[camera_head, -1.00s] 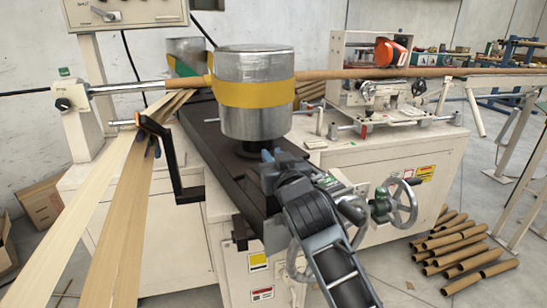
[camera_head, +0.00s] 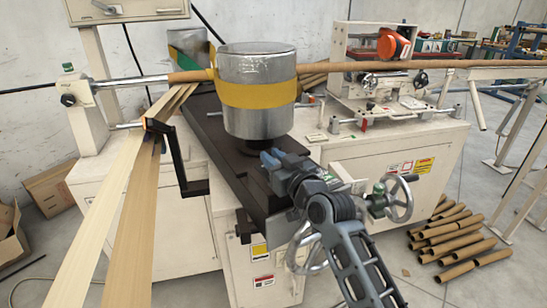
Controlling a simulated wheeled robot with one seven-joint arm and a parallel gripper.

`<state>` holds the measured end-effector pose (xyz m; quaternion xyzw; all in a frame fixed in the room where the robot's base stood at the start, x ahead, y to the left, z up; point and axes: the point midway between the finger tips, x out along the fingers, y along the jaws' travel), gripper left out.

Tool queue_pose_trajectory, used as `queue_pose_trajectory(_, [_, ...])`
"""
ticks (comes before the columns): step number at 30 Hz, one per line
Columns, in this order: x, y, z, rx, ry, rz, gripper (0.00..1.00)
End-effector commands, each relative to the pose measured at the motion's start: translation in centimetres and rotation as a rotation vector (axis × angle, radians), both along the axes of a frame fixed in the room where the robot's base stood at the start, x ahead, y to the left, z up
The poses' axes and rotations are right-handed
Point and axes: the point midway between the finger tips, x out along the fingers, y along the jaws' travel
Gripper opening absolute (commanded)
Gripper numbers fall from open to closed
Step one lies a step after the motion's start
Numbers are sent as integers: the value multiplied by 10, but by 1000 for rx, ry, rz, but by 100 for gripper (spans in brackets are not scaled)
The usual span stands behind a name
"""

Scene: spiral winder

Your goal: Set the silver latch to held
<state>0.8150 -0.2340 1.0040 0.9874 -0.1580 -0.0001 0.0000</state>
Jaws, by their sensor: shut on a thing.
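My gripper (camera_head: 270,158) is at the right edge of the black bed (camera_head: 225,180), just below the silver drum (camera_head: 258,65). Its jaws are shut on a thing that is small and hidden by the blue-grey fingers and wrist. I cannot make out a silver latch clearly; whether the thing in the jaws is that latch cannot be told from this view. The drum stands upright on a dark shaft and has a yellow belt (camera_head: 258,94) around it.
Spoked handwheels (camera_head: 398,199) stand on the machine's front, close right of my arm. A black bracket (camera_head: 182,160) juts out at the left, beside pale paper strips (camera_head: 95,230). Cardboard tubes (camera_head: 455,235) lie on the floor at right.

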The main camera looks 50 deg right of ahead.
Motion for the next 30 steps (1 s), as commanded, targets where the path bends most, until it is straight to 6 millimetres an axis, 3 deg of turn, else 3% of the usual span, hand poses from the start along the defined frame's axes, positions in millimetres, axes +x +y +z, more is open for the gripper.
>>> queue_pose_trajectory(8, [0, 0, -1, 2, 3, 1, 0])
queue_pose_trajectory(9, [0, 0, -1, 1, 3, 1, 25])
queue_pose_trajectory(15, [0, 0, -1, 0, 1, 1, 43])
queue_pose_trajectory(24, [0, 0, 4, -1, -1, 1, 43])
queue_pose_trajectory(30, [0, 0, 32, -2, -3, 1, 43])
